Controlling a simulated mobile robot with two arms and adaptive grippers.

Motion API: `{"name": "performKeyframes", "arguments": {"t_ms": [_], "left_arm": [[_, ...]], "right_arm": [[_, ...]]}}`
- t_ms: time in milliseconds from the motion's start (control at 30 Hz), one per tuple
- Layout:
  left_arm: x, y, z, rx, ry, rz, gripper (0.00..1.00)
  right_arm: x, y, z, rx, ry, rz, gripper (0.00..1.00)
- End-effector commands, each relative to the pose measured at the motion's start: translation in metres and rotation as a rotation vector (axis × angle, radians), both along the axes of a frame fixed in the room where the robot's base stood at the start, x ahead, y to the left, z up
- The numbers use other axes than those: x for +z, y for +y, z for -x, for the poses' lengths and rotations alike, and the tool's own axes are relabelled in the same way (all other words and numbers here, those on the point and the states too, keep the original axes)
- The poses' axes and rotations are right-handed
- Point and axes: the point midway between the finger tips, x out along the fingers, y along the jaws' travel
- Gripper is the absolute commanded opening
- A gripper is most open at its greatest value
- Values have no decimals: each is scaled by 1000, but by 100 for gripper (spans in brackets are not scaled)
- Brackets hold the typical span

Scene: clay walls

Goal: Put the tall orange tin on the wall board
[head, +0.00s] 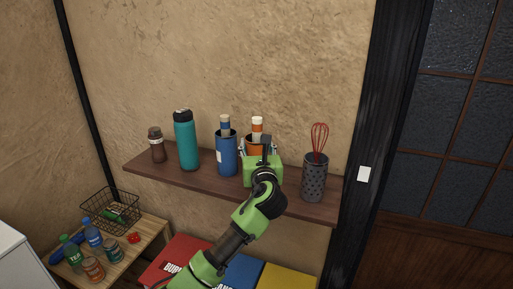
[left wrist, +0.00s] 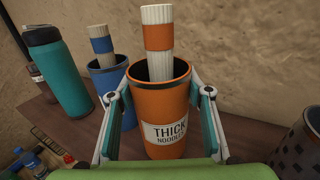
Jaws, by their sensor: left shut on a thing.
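The tall orange tin (left wrist: 164,105), labelled "THICK NOODLES", is between the fingers of my left gripper (left wrist: 166,94), which is shut on it. A pale bundle with an orange band (left wrist: 158,40) stands up out of it. In the head view the orange tin (head: 252,142) is mostly hidden behind my left gripper (head: 258,150), upright at the brown wall board (head: 228,187). Its base is hidden, so I cannot tell whether it touches the board. My right gripper is not in view.
On the board, a brown jar (head: 157,147), a teal bottle (head: 186,142) and a blue tin (head: 226,155) stand left of the orange tin. A dark perforated holder with a red whisk (head: 313,180) stands right. Below left, a small table (head: 135,250) carries bottles and a wire basket (head: 110,208).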

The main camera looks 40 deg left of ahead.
Motion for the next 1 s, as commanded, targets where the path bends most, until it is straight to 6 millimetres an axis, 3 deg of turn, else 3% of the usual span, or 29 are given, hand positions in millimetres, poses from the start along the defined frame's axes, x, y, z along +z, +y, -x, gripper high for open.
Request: {"name": "performKeyframes", "arguments": {"t_ms": [133,467,500,567,1000], "left_arm": [[-13,0,0,-1,0,0,13],[-17,0,0,-1,-2,-1,13],[-18,0,0,0,-1,0,49],[-18,0,0,0,-1,0,63],[-16,-4,3,-2,-1,-1,63]], "right_arm": [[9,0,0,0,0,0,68],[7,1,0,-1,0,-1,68],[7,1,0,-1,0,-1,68],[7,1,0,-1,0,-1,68],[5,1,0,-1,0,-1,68]]}}
